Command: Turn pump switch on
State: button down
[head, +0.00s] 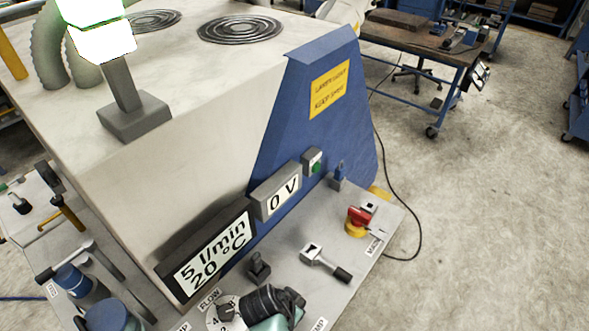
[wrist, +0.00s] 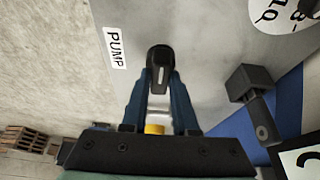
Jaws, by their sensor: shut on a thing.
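In the wrist view, the pump switch (wrist: 160,58) is a dark lever with a pale slot, beside the white PUMP label (wrist: 115,48). The two blue fingers of my gripper (wrist: 159,84) are on either side of it and shut on it. In the head view, my gripper (head: 272,302) is low over the panel at the bottom edge. It hides the pump switch there, and its fingertips cannot be made out.
A dark switch block (wrist: 250,95) stands right of my fingers, near the numbered flow dial (wrist: 285,12). In the head view, displays read 5 l/min, 20 °C (head: 212,252) and 0 V (head: 282,197). A red emergency button (head: 358,217) and a lever switch (head: 325,262) sit right.

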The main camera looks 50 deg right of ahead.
jog(key=shift+m, duration=0.3)
jog(key=c, duration=0.7)
grip_release()
jog(key=b+v, duration=0.2)
jog(key=v, duration=1.1)
